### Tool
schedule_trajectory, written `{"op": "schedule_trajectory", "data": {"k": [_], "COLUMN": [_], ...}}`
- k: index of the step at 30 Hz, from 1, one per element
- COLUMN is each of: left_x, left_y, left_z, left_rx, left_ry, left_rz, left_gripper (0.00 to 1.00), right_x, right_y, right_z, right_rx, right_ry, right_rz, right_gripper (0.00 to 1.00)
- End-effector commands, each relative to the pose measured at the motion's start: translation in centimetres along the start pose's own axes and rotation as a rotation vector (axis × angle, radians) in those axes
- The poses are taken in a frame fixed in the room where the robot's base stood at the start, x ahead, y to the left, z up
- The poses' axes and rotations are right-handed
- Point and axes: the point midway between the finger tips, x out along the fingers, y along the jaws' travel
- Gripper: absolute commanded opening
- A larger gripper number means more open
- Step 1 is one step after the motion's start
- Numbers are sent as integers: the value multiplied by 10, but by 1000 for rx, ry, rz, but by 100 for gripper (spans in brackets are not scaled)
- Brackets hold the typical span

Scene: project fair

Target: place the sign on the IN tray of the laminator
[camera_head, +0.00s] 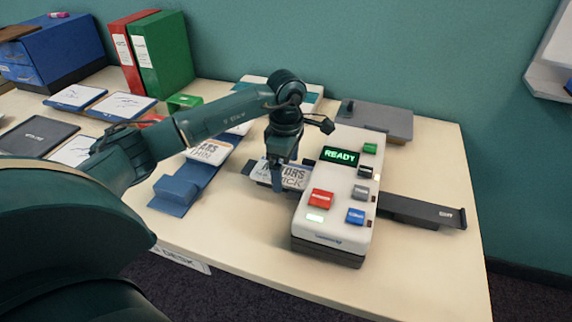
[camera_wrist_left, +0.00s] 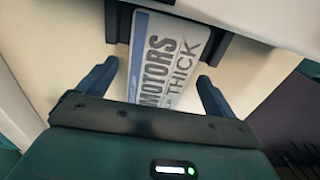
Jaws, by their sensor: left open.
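The white laminator (camera_head: 335,205) stands on the desk with its display reading READY. A sign with a blue edge, reading MOTORS and THICK (camera_wrist_left: 165,60), lies on the dark IN tray (camera_wrist_left: 233,48) at the laminator's left side. In the head view the sign (camera_head: 295,178) is partly hidden by my left gripper (camera_head: 277,182). In the left wrist view my left gripper (camera_wrist_left: 156,75) is open, with one finger on each side of the sign and gaps between. The sign's far end reaches the laminator's body. My right gripper is not in view.
A second sign marked THIN (camera_head: 208,150) rests on a blue stand (camera_head: 178,190) to the left. The dark OUT tray (camera_head: 425,212) sticks out right. The desk's front right is clear.

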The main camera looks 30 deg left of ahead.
Motion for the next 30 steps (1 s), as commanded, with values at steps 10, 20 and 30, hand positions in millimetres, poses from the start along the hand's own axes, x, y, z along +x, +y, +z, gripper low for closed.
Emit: {"op": "schedule_trajectory", "data": {"k": [10, 20, 30], "left_x": [-20, -91, -123], "left_y": [1, 1, 0], "left_z": [0, 0, 0], "left_rx": [0, 0, 0], "left_ry": [-2, -2, 0], "left_rz": [4, 5, 0], "left_gripper": [92, 92, 92], "right_x": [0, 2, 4], "right_y": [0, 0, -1], "right_z": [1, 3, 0], "right_rx": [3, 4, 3], "right_ry": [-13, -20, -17], "right_rz": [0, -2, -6], "right_gripper": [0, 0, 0]}}
